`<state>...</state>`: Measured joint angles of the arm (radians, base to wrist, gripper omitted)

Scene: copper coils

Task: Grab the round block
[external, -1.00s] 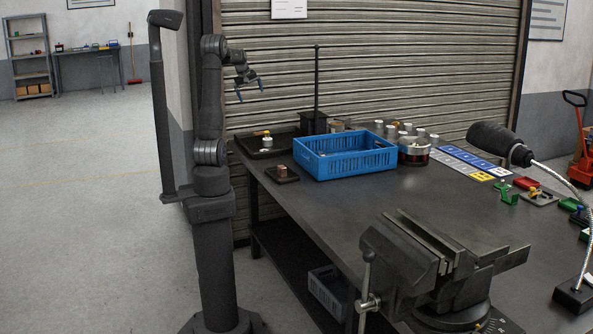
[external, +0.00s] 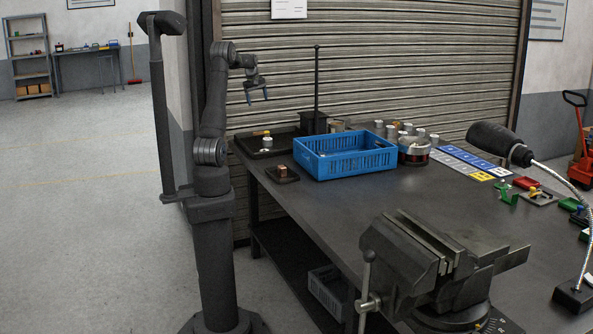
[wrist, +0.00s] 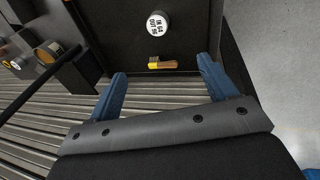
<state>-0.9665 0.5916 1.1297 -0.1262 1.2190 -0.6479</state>
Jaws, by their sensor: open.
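A pale round block (external: 267,143) stands on a dark tray (external: 289,142) at the table's far left corner. In the wrist view its white round top (wrist: 158,23) carries dark lettering. A small yellow and brown piece (wrist: 163,64) lies beside it, nearer my fingers. My gripper (external: 257,97) is open and empty, in the air above the tray, clear of the block. In the wrist view its two blue fingers (wrist: 161,66) spread either side of the yellow piece, with the round top beyond their tips.
A blue crate (external: 345,166) stands right of the tray. A copper-coloured block (external: 282,170) sits on a small dark plate in front. A thin upright post (external: 317,85) rises behind the crate. A large vise (external: 405,265) stands at the front; the table's middle is clear.

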